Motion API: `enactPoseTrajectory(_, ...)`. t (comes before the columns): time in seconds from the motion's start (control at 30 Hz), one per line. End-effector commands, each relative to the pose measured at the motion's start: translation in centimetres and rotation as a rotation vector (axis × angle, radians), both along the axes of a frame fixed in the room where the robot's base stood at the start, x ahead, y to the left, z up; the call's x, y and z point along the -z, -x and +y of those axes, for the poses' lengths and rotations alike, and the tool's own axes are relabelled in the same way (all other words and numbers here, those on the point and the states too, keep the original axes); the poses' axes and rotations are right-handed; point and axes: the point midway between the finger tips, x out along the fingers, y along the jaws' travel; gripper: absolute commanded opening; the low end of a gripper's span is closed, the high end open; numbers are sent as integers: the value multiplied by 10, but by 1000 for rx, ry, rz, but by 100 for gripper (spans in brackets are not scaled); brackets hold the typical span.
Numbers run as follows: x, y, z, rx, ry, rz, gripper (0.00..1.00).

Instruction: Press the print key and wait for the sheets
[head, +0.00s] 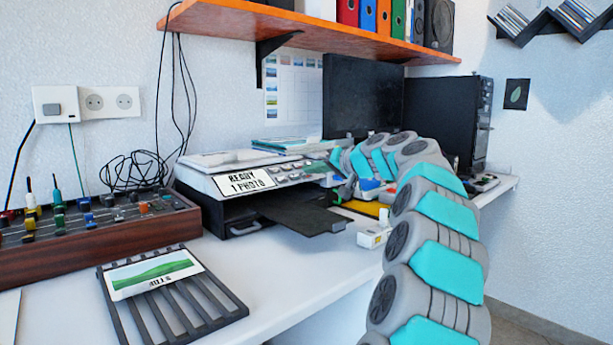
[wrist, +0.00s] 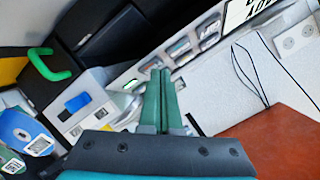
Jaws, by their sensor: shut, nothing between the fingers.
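The printer (head: 235,185) stands on the white desk, with a display (head: 243,182) reading "READY 1 PHOTO". Grey keys (head: 287,175) line its panel right of the display; they also show in the wrist view (wrist: 180,46). A small key with green marking (wrist: 130,85) lies left of my fingertips there. My gripper (wrist: 160,75) is shut and empty, its green fingers over the key end of the panel. I cannot tell whether they touch it. In the head view my gripper (head: 320,167) is partly hidden at the panel's right end. The dark output tray (head: 300,214) shows no sheet.
A slatted rack (head: 205,305) at the front holds a picture card (head: 150,273) marked "HILLS". A wooden control box (head: 90,235) with knobs stands at left. An orange shelf (head: 300,30) overhangs the printer. Bare desk lies between rack and printer.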

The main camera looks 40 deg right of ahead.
Motion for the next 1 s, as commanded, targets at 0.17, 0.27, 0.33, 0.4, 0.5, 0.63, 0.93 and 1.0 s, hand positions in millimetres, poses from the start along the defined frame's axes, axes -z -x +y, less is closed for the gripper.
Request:
enactPoseTrajectory(0.17,2,-1,0,-1,0,1,0)
enactPoseTrajectory(0.27,2,-1,0,-1,0,1,0)
enactPoseTrajectory(0.33,2,-1,0,-1,0,1,0)
enactPoseTrajectory(0.4,2,-1,0,-1,0,1,0)
enactPoseTrajectory(0.5,2,-1,0,-1,0,1,0)
enactPoseTrajectory(0.63,-2,1,0,-1,0,1,0)
enactPoseTrajectory(0.93,-13,6,0,-1,1,1,0)
enactPoseTrajectory(1.0,-12,7,0,-1,1,1,0)
